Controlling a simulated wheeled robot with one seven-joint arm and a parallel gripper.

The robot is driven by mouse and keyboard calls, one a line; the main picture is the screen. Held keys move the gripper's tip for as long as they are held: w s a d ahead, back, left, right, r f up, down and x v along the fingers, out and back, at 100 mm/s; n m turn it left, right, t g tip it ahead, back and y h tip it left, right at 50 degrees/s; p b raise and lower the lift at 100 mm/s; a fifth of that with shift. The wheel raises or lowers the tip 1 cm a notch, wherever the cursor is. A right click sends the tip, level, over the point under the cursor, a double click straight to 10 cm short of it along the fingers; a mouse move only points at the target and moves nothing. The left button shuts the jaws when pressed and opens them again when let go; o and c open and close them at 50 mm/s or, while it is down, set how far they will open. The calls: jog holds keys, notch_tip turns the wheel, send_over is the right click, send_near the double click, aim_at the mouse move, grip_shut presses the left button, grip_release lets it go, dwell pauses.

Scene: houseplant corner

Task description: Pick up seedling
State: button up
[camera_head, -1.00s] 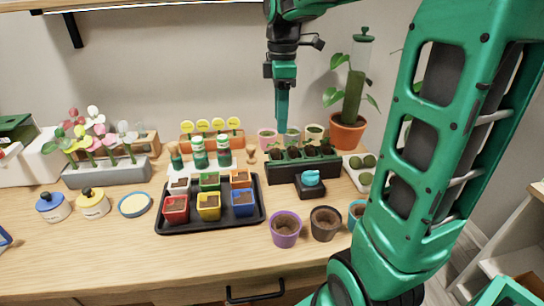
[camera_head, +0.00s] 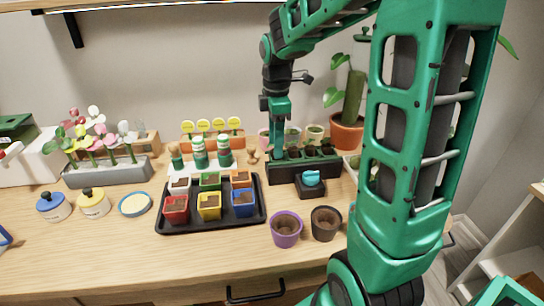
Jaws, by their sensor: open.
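A dark seedling tray (camera_head: 318,167) stands on the table right of centre, with small plants and soil in its cells. The seedlings are small and dark, and their leaves are hard to make out. My gripper (camera_head: 277,149) points straight down at the left end of this tray, its fingertips low at the tray's top. It is open. It covers the tray's left end, so any seedling there is hidden, and I cannot tell whether the fingers touch or surround one.
A black tray (camera_head: 258,216) with several coloured pots lies left of the seedling tray. A black block with a blue item (camera_head: 311,178) stands in front. Purple (camera_head: 286,230) and dark (camera_head: 325,223) pots stand nearer. A potted plant (camera_head: 347,130) is behind right.

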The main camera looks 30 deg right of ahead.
jog(key=shift+f, duration=0.6)
jog(key=c, duration=1.1)
jog(key=shift+r, duration=0.2)
jog(key=shift+r, duration=0.6)
notch_tip(320, 180, up, 2)
jog(key=shift+r, duration=0.2)
jog(key=s+a+r, duration=0.2)
jog(key=a, duration=0.1)
jog(key=s+a+r, duration=0.1)
jog(key=a+r, duration=0.1)
jog(key=a, duration=0.2)
jog(key=s+a+r, duration=0.2)
jog(key=a+r, duration=0.1)
jog(key=shift+s+a, duration=0.15)
jog(key=shift+s, duration=0.2)
jog(key=shift+c, duration=0.2)
